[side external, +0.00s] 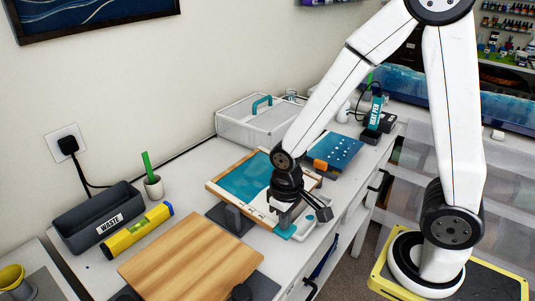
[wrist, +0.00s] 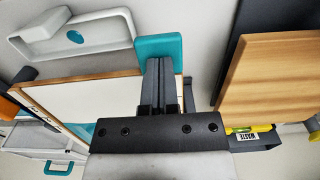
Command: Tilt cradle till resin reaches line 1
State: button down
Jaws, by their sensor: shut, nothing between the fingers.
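The cradle holds a wood-framed white panel (side external: 257,205) on a dark stand (side external: 231,219). Teal resin (side external: 240,181) covers its back left part, and the front right part is bare white. Line 1 cannot be made out. In the wrist view the panel (wrist: 75,95) lies left of my fingers, with teal showing at its lower edge. A teal tab (side external: 285,231) is at the cradle's front; it also shows in the wrist view (wrist: 158,46) at my fingertips. My gripper (side external: 283,212) is shut and empty, pointing down over the tab. Whether it touches the tab cannot be told.
A wooden board (side external: 190,258) lies in front left, near a yellow level (side external: 136,232) and the WASTE bin (side external: 98,218). A pale tray (side external: 311,228) is close right of my gripper. A blue dotted board (side external: 338,149), heat pen (side external: 376,108) and white box (side external: 235,122) stand behind.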

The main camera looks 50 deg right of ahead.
jog(key=shift+r, duration=2.55)
jog(key=shift+d, duration=0.1)
jog(key=d+t, duration=0.1)
jog(key=d, duration=0.1)
jog(key=d+f+t, duration=0.1)
jog(key=shift+s+t, duration=0.25)
jog(key=shift+t, duration=0.05)
